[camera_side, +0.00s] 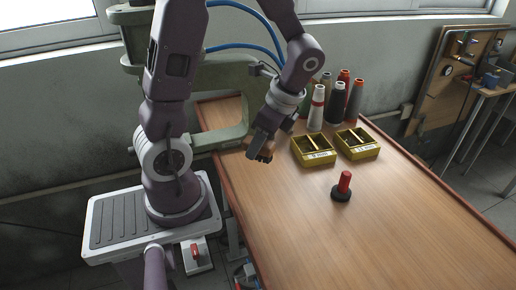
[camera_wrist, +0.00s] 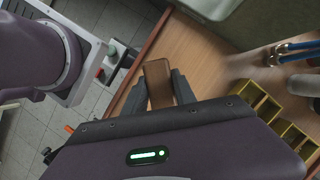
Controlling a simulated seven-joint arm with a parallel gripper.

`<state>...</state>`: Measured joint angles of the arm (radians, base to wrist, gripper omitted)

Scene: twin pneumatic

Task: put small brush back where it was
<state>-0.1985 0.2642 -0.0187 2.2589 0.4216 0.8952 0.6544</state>
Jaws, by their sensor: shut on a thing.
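My gripper (camera_side: 261,143) is over the back left part of the table, near its left edge. In the wrist view its fingers (camera_wrist: 159,92) are shut on the sides of a brown, block-shaped small brush (camera_wrist: 157,78). Only the brush's smooth brown body shows there; no bristles can be made out. In the side view the brush (camera_side: 266,154) is small and partly hidden by the gripper. I cannot tell whether it touches the table.
Two yellow divided bins (camera_side: 313,158) (camera_side: 357,151) stand right of my gripper, with several thread cones (camera_side: 335,103) behind them. A red-handled tool with a round dark base (camera_side: 343,186) stands on the wooden table (camera_side: 400,225). A green-grey machine frame (camera_side: 218,134) is at left. The table's front is clear.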

